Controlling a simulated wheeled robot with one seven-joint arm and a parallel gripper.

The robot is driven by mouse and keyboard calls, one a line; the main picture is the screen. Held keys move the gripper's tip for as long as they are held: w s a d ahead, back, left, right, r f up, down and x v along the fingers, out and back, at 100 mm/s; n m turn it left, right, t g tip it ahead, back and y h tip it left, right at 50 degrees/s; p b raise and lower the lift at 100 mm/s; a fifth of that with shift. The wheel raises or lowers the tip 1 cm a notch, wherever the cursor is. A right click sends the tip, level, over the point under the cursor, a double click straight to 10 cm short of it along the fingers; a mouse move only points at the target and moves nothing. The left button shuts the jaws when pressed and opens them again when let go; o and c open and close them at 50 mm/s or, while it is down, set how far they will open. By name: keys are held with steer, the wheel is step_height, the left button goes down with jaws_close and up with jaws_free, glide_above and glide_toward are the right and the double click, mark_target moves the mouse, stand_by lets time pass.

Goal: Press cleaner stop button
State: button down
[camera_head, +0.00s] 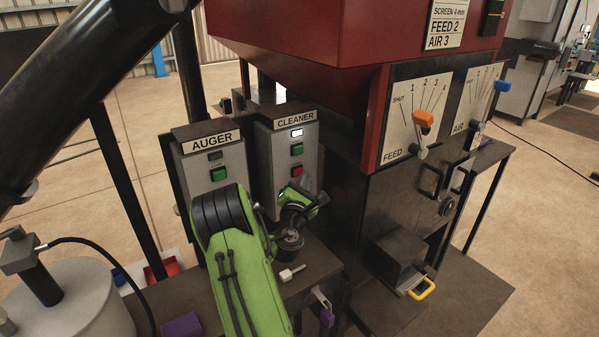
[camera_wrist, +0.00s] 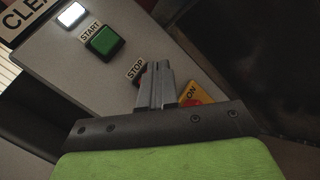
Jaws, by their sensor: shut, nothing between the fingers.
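The cleaner box (camera_head: 284,151) is a grey panel labelled CLEANER, with a lit white lamp (camera_head: 297,133) at the top. Its green start button (camera_head: 297,149) is below the lamp and its red stop button (camera_head: 296,171) is lower. In the wrist view the green start button (camera_wrist: 103,41) is clear, beside its START label. The STOP label (camera_wrist: 136,71) shows, but the red stop button is mostly hidden behind my gripper (camera_wrist: 157,68). The fingers are shut, empty, and in front of the stop button; I cannot tell whether they touch it.
The auger box (camera_head: 211,161) with its green button stands to the left. In the wrist view a red part with a yellow ON label (camera_wrist: 192,94) is right of the fingers. The feed lever (camera_head: 423,119) is on the machine at right. A small metal piece (camera_head: 291,273) lies on the bench.

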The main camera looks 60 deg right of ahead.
steer(key=shift+w+d+p, duration=0.2)
steer(key=shift+w+p, duration=0.15)
steer(key=shift+w, duration=0.1)
stand_by(0.6)
steer(key=shift+s, duration=0.1)
steer(key=shift+s+a+b, duration=0.4)
steer(key=shift+s+b, duration=0.3)
steer(key=shift+b, duration=0.05)
steer(key=shift+s+a+b, duration=0.35)
steer(key=shift+s+b, duration=0.2)
steer(key=shift+s, duration=0.2)
steer(key=shift+s+a+b, duration=0.4)
steer(key=shift+s+b, duration=0.15)
steer(key=shift+s, duration=0.15)
steer(key=shift+s+a+b, duration=0.35)
steer(key=shift+s+b, duration=0.2)
steer(key=shift+s, duration=0.2)
